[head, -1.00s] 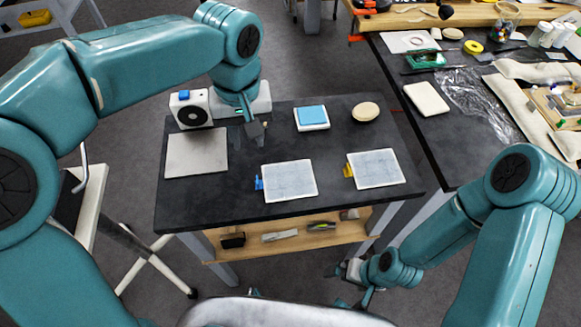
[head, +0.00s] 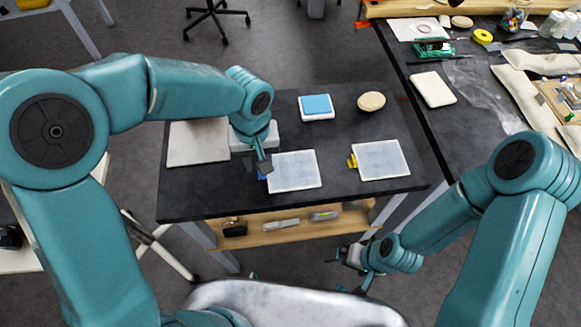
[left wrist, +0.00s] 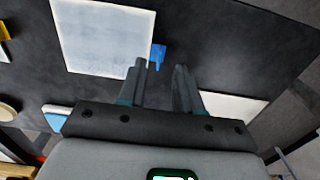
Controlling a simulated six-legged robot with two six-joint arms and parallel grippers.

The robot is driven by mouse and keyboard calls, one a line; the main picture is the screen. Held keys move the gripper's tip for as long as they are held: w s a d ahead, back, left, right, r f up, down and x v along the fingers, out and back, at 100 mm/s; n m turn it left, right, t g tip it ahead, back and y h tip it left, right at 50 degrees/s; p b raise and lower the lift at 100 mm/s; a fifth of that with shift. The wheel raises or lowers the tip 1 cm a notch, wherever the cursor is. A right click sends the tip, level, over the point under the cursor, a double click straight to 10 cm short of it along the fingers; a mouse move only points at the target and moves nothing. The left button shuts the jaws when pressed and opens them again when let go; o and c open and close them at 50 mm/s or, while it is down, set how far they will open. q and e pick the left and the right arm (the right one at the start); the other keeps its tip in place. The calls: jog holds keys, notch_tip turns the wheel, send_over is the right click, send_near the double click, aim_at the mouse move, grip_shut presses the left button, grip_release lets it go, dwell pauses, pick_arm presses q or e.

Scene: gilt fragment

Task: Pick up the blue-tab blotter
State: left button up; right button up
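The blue-tab blotter (head: 295,172) is a pale flat sheet lying on the dark table (head: 240,207). Its small blue tab (head: 263,175) sticks out on its left side, partly covered by my gripper in the head view. My left gripper (head: 259,168) is just above the tab. In the left wrist view the blue tab (left wrist: 157,54) lies just beyond the two fingertips (left wrist: 161,72), which are apart with nothing between them. The blotter's sheet (left wrist: 104,35) lies up and left there. My right gripper (head: 350,258) hangs low, before the table; its finger gap is unclear.
A similar sheet with a yellow tab (head: 381,160) lies to the right. A grey-white plate (head: 198,142) is at left. A blue-topped block (head: 317,105) and a beige oval (head: 371,101) lie behind. A cluttered second table (head: 445,140) stands at right.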

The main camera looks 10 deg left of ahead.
pick_arm(q)
jog(key=shift+f, duration=1.5)
grip_shut()
jog(key=shift+w, duration=0.1)
